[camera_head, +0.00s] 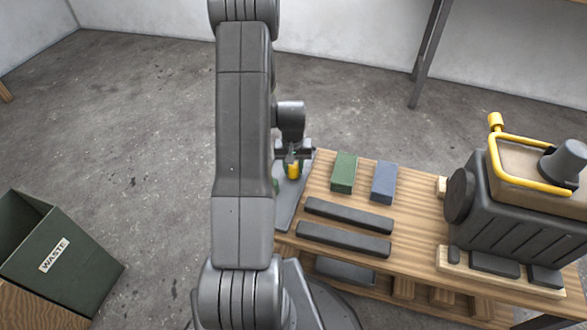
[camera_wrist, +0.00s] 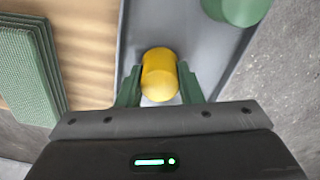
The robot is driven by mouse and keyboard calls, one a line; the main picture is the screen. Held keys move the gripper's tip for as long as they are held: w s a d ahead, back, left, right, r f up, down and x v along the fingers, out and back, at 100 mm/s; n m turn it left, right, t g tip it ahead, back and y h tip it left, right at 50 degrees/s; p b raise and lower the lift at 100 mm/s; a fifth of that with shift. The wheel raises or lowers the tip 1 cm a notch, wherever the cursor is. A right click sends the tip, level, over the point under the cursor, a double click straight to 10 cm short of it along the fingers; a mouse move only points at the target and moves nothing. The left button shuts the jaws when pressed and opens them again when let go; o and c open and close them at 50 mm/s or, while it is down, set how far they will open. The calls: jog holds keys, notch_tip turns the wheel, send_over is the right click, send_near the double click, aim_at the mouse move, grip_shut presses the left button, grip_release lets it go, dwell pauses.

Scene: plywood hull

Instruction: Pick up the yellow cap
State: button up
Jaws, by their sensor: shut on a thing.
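The yellow cap (camera_wrist: 159,75) is a short yellow cylinder between the two green fingers of my gripper (camera_wrist: 159,90) in the wrist view. The fingers are shut on it from both sides. In the head view the yellow cap (camera_head: 294,170) shows just below my gripper (camera_head: 293,162), over the grey tray at the bench's left end. I cannot tell whether the cap still touches the tray. My arm hides part of the tray in the head view.
The grey tray (camera_wrist: 190,45) holds a green round thing (camera_wrist: 236,8). A green block (camera_head: 343,172), a blue block (camera_head: 384,183) and dark bars (camera_head: 345,240) lie on the wooden bench (camera_head: 415,215). A machine (camera_head: 520,210) stands right. A waste bin (camera_head: 65,250) stands left on open floor.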

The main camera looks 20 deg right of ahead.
jog(key=shift+r, duration=0.1)
notch_tip(320, 180, up, 10)
jog(key=p, duration=0.3)
jog(key=shift+w+a, duration=0.1)
jog(key=w+a+r+n+p, duration=0.15)
jog(key=w+a+r, duration=0.25)
jog(key=a, duration=0.7)
jog(key=w+a+r+n, duration=0.2)
jog(key=w+a+r, duration=0.2)
jog(key=a, duration=0.8)
notch_tip(320, 180, up, 12)
jog(key=s+p, duration=0.2)
jog(key=p, duration=2.1)
jog(key=shift+d+r, duration=0.2)
jog(key=shift+d, duration=0.1)
jog(key=shift+s+f, duration=0.1)
jog(key=shift+f, duration=0.05)
